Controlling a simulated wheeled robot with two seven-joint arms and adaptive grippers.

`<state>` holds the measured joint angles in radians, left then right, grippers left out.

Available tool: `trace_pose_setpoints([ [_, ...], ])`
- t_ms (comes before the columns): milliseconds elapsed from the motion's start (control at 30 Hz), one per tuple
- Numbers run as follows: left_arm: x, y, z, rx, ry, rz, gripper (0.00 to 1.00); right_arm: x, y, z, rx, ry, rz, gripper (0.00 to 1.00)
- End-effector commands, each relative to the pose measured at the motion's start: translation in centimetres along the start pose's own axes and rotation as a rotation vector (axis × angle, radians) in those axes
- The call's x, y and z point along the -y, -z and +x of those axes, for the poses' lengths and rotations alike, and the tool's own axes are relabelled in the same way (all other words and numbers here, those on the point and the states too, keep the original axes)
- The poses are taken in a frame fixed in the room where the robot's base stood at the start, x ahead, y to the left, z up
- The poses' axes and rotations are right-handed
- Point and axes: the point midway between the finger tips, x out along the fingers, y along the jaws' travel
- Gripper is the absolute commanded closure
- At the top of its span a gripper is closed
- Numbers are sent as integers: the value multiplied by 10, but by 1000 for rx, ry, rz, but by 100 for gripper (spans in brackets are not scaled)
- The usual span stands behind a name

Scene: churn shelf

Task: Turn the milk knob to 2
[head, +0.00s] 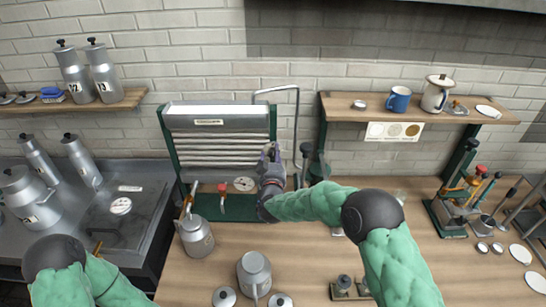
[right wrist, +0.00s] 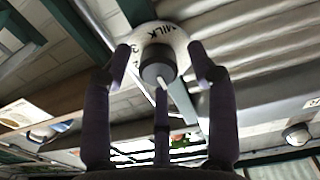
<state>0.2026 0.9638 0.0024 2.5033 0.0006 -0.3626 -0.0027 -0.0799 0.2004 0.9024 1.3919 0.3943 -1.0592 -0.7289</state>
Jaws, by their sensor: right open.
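The milk knob (right wrist: 155,70) is a dark round cap with a pale pointer. It sits on a white round dial (right wrist: 178,40) lettered MILK in the right wrist view. My right gripper (right wrist: 161,62) is open, with a finger on each side of the knob and a third one below it. I cannot tell whether any finger touches the knob. In the head view my right gripper (head: 270,165) is at the right side of the ribbed metal cooler (head: 218,140) and hides the knob. The number the pointer is at cannot be read. My left gripper is out of view.
A red-handled tap (head: 222,190) and a round gauge (head: 244,184) are left of my right gripper. A bent metal pipe (head: 296,110) rises just right of it. Metal cans (head: 254,272) stand on the wooden counter below. A wooden shelf (head: 345,112) is at the right.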

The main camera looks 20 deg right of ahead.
Motion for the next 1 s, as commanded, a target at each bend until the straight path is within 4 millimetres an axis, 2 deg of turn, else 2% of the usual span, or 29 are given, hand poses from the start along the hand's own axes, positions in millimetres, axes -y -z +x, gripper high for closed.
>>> trace_pose_setpoints([
  [33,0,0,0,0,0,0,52,0,0,0,0,0,0,42],
  [67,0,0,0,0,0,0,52,0,0,0,0,0,0,47],
  [200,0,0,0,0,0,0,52,0,0,0,0,0,0,87],
  [233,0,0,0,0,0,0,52,0,0,0,0,0,0,95],
  [267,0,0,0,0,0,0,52,0,0,0,-1,0,0,98],
  [667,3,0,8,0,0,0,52,0,1,0,-6,-1,51,98],
  [1000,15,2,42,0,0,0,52,-1,0,0,-11,-1,291,98],
])
